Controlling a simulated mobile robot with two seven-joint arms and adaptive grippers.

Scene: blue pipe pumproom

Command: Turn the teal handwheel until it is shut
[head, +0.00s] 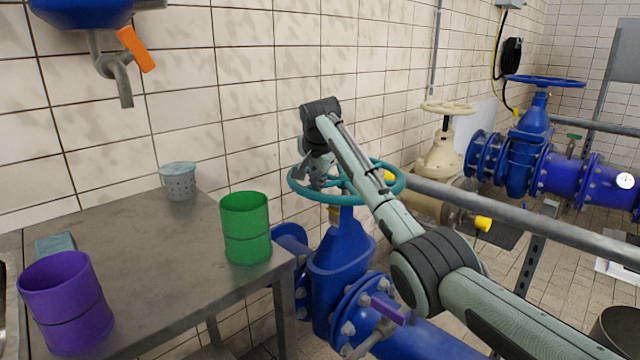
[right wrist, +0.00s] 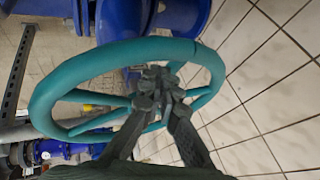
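The teal handwheel (head: 388,190) sits flat on top of a blue gate valve (head: 340,250), right of the table. My right gripper (head: 317,178) reaches over the wheel from above, at its left part. In the right wrist view, the wheel's rim (right wrist: 75,75) circles the fingers. The two fingers of the gripper (right wrist: 158,85) converge with tips together, in front of the wheel's middle, hiding the hub and part of the spokes. I see no part of the wheel clearly between the tips; whether they touch a spoke is unclear. My left gripper is out of view.
A metal table (head: 150,255) at left holds a green can (head: 246,228), a purple can (head: 66,303) and a perforated grey cup (head: 179,181). The tiled wall (head: 260,80) is close behind the wheel. A cream valve (head: 440,160) and grey rail (head: 540,225) lie to the right.

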